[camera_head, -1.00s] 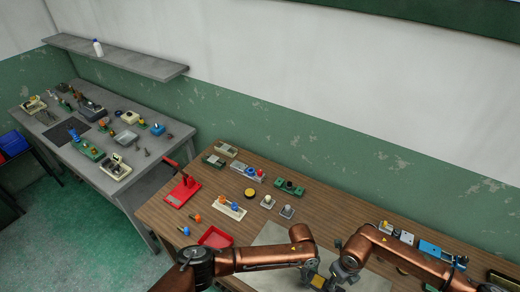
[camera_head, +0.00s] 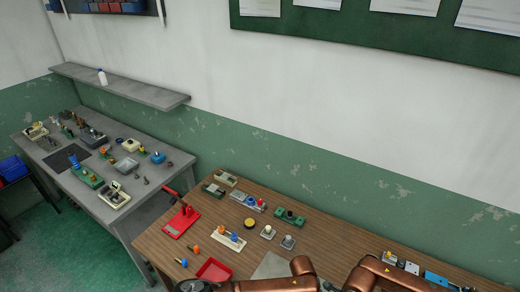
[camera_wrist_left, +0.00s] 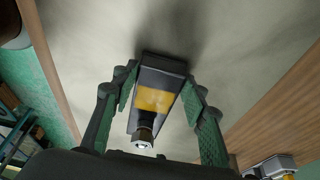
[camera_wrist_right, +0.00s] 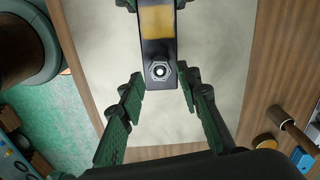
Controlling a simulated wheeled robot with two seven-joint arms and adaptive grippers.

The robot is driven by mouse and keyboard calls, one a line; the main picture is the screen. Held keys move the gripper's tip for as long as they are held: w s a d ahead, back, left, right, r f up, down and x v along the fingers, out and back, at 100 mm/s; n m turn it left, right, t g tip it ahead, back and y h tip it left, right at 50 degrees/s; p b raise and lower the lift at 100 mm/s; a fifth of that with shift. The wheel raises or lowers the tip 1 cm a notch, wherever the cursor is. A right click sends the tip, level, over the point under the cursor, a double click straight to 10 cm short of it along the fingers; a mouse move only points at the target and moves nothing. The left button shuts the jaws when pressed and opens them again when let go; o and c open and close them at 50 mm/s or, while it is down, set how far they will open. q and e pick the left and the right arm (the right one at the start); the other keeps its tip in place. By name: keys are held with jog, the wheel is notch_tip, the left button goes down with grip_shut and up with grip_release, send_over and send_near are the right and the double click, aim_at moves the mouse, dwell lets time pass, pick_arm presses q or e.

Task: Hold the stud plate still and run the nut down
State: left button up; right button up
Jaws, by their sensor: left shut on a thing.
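The stud plate (camera_wrist_left: 172,77), a dark bar with a yellow patch, sits between the fingers of my left gripper (camera_wrist_left: 160,80), which is shut on it. A threaded stud and a shiny hex nut (camera_wrist_left: 143,144) show at the plate's near end in the left wrist view. In the right wrist view the nut (camera_wrist_right: 160,71) sits around the stud at the plate's lower end. My right gripper (camera_wrist_right: 158,84) is open, with its fingers apart on either side of that end and a gap on each side. Neither gripper shows in the head view.
Plate and grippers are over a pale grey mat (camera_wrist_right: 215,60) on the wooden bench. A red tray (camera_head: 214,270), a red lever tool (camera_head: 181,222), a green block (camera_head: 290,216) and small parts stand left and back. A blue block (camera_head: 436,278) is at the right.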

jog(key=shift+f, duration=0.15)
jog(key=shift+f, duration=1.35)
jog(key=shift+c, duration=0.7)
jog(key=c, duration=0.7)
jog(key=m, duration=0.5)
jog(key=shift+m, duration=0.4)
jog(key=m, duration=0.4)
